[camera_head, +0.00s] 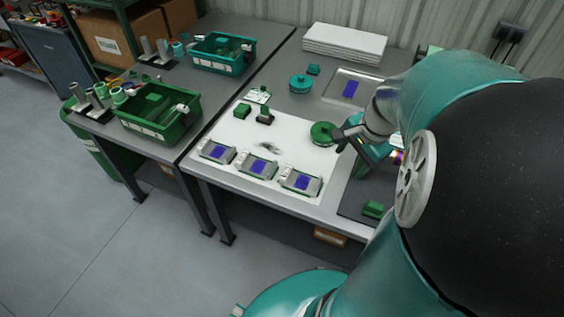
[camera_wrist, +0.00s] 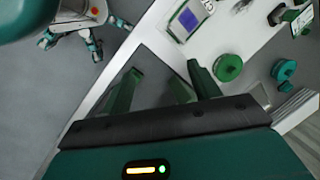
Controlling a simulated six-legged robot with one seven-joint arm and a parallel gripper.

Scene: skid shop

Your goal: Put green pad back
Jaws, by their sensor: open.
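A round green pad-like disc (camera_head: 322,133) lies on the white work mat (camera_head: 235,134); in the wrist view it (camera_wrist: 228,67) is just right of my right finger. A small green block (camera_head: 373,209) sits on a dark mat (camera_head: 352,200) at the table's front right. In the wrist view a green piece (camera_wrist: 181,91) shows between my fingers, nearer the right one; I cannot tell whether it is held or is that block below. Which green piece is the pad is unclear. My gripper (camera_wrist: 163,68) is open, above the dark mat; in the head view it is partly hidden by my arm.
A teal disc (camera_head: 300,85) lies behind the green one. Several devices with blue screens (camera_head: 257,167) line the mat's front. A tray (camera_head: 352,88) and white stack (camera_head: 345,41) are at the back. Green bins (camera_head: 160,127) stand on the left bench.

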